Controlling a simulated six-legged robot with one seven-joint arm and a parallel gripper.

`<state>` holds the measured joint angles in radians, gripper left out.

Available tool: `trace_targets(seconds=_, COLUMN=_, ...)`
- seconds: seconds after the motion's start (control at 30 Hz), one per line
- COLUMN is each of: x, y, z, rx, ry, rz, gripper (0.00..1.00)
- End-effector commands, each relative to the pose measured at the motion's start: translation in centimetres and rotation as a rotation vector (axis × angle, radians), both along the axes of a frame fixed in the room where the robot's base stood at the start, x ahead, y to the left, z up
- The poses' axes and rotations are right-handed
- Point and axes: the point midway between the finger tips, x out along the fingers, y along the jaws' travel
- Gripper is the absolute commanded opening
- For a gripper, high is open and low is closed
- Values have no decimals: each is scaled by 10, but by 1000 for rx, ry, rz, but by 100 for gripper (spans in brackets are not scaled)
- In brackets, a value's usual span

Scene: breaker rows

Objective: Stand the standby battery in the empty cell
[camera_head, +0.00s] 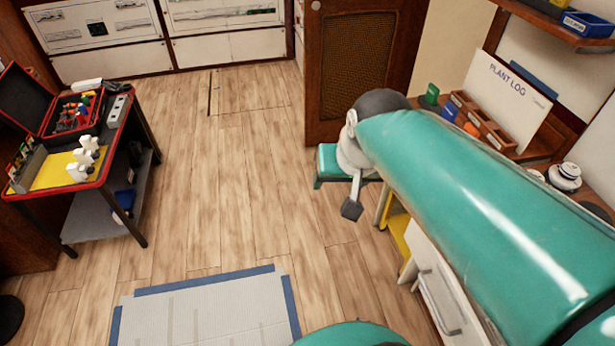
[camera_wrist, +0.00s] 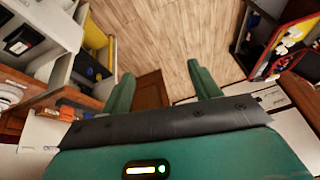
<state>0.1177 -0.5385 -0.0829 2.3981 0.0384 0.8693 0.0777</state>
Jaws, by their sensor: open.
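My gripper (camera_wrist: 158,78) is open in the wrist view, with two green fingers apart and only floor and a brown door visible between them. In the head view my teal arm reaches across the right side and largely hides its end. A black block with a pale label (camera_wrist: 24,39) sits in a grey open compartment at the upper left of the wrist view, away from the fingers. I cannot tell whether it is the standby battery. I cannot make out the empty cell in either view.
A dark cart (camera_head: 118,160) with an open red case (camera_head: 72,112) and a yellow surface holding white pieces stands left. A desk with a plant log board (camera_head: 503,92) and white drawer (camera_head: 440,290) is right. A blue-edged grey mat (camera_head: 205,310) lies in front. The middle floor is clear.

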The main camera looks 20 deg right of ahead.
Motion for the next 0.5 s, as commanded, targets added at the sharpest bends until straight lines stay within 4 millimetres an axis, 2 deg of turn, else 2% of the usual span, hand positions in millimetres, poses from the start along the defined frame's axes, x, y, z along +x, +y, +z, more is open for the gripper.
trace_targets(seconds=0.03, x=-11, y=18, z=5, rx=-29, ry=-24, rz=74, gripper=62)
trace_targets(seconds=0.1, x=-25, y=36, z=8, rx=-65, ry=-45, rz=155, gripper=62)
trace_targets(seconds=0.2, x=-38, y=51, z=9, rx=-104, ry=-65, rz=233, gripper=62)
trace_targets(seconds=0.5, x=-44, y=57, z=9, rx=-123, ry=-72, rz=269, gripper=62)
